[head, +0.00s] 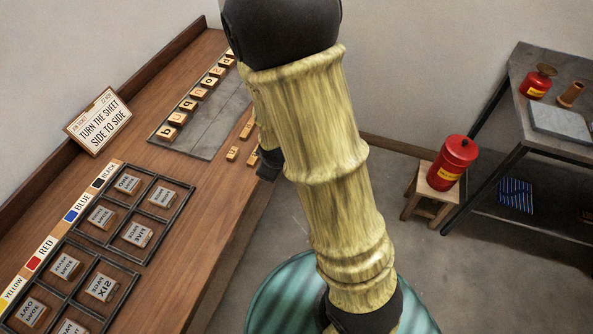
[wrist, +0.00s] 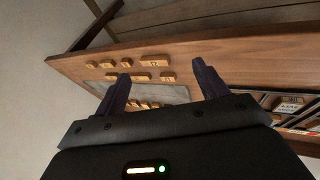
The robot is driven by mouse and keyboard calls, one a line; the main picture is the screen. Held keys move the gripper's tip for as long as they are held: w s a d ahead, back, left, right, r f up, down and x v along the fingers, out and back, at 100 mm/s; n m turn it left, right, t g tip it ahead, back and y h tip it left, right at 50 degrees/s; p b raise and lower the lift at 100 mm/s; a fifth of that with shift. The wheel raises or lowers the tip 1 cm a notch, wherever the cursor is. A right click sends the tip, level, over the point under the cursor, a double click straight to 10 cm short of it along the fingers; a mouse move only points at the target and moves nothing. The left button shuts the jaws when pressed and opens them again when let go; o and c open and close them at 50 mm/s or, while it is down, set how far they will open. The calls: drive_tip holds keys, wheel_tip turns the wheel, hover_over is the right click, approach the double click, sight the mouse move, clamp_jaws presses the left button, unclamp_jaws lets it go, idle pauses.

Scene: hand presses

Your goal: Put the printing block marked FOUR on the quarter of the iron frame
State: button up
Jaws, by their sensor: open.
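An iron frame (head: 189,208) with quarters lies on the wooden bench at the left of the head view. Printing blocks sit in its quarters; the one marked ONE (head: 127,184) is at top left, and the one marked FIVE (head: 137,234) at bottom right. A second framed set below holds more blocks, with one marked SIX (head: 101,287) and one marked TWO (head: 31,311). I cannot make out which block reads FOUR; several faces are small or cut off. My gripper (wrist: 163,85) is open and empty over the bench, right of the frames, mostly hidden behind my arm in the head view.
A grey slab (head: 222,119) carries a row of letter blocks, with small loose blocks (head: 232,154) near the bench edge. A stool with a red can (head: 454,162) and a shelf (head: 515,115) are right.

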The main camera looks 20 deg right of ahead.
drive_tip(key=s+d+r+m+g, duration=0.2)
drive_tip(key=s+r+m+g, duration=0.1)
drive_tip(key=s+r+m, duration=0.5)
drive_tip(key=s+m, duration=0.1)
drive_tip(key=s, duration=0.1)
drive_tip(key=shift+s, duration=0.3)
drive_tip(key=shift+d+r, duration=0.1)
drive_tip(key=shift+r+p, duration=0.4)
